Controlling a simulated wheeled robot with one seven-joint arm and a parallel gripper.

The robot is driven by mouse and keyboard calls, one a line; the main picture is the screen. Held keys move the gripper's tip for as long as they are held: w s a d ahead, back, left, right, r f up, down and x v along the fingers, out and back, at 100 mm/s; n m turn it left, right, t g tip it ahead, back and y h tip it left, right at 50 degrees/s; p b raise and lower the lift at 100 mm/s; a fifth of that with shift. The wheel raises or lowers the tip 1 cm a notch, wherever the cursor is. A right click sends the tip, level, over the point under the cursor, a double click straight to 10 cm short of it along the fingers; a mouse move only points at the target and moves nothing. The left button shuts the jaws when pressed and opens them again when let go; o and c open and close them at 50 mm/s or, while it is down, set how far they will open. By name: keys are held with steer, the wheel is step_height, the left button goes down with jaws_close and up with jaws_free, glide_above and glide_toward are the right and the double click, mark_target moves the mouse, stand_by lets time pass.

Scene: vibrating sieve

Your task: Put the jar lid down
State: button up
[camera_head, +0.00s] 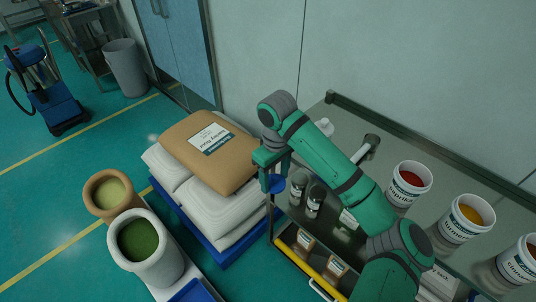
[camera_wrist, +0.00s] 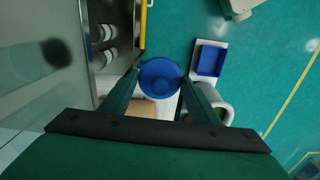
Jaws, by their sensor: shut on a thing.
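The round blue jar lid (camera_head: 277,184) is between the fingers of my gripper (camera_head: 271,175), just past the left edge of the steel trolley (camera_head: 345,150). In the wrist view the lid (camera_wrist: 160,70) is gripped at its sides by the two green fingers of my gripper (camera_wrist: 161,82). It hangs in the air, apart from the trolley. My gripper is shut on it. Two dark jars with white labels, a left one (camera_head: 297,190) and a right one (camera_head: 314,203), stand on the trolley to the right of the lid. My arm hides part of the trolley top.
White tubs of red (camera_head: 408,183) and yellow powder (camera_head: 466,218) stand at the right of the trolley. Stacked sacks (camera_head: 212,150) and an open sack of green powder (camera_head: 146,262) stand at left.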

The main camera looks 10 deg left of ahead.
steer(key=w+d+f+m, duration=0.1)
steer(key=f+m, duration=0.4)
steer(key=f, duration=0.9)
steer(key=w+d+f+m, duration=0.2)
steer(key=d+f+m, duration=0.2)
steer(key=f, duration=1)
steer(key=shift+m, duration=0.5)
steer(key=shift+d+f, duration=0.15)
steer(key=shift+f, duration=0.05)
